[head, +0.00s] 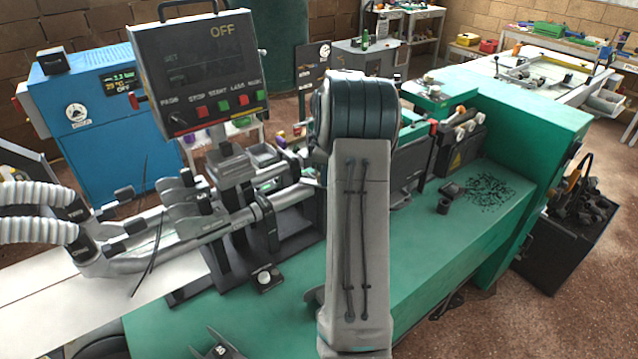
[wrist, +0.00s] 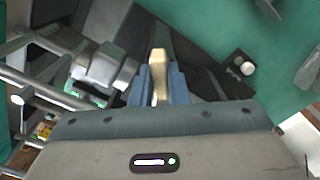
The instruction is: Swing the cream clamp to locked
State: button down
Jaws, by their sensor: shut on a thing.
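The cream clamp (wrist: 158,62) shows in the wrist view as a narrow cream handle. It stands between the two blue-grey fingers of my gripper (wrist: 160,86), which are shut on it. The handle's upper end sticks out past the fingertips, over a dark channel in the green machine. The clamp's base and pivot are hidden, so I cannot tell its angle to the locked position. In the head view my own arm covers the middle, and neither the gripper nor the clamp can be made out there.
A control panel (head: 200,72) reading OFF stands left of my arm, above metal rails. Ribbed hoses (head: 35,230) lie at far left. A blue cabinet (head: 105,120) stands behind.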

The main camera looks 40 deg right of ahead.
jog(key=m, duration=0.3)
jog(key=shift+m, duration=0.4)
jog(key=m, duration=0.4)
jog(key=c, duration=1.5)
grip_release()
jog(key=shift+r, duration=0.15)
jog(key=shift+r+p, duration=2.6)
jog(key=shift+r, duration=0.75)
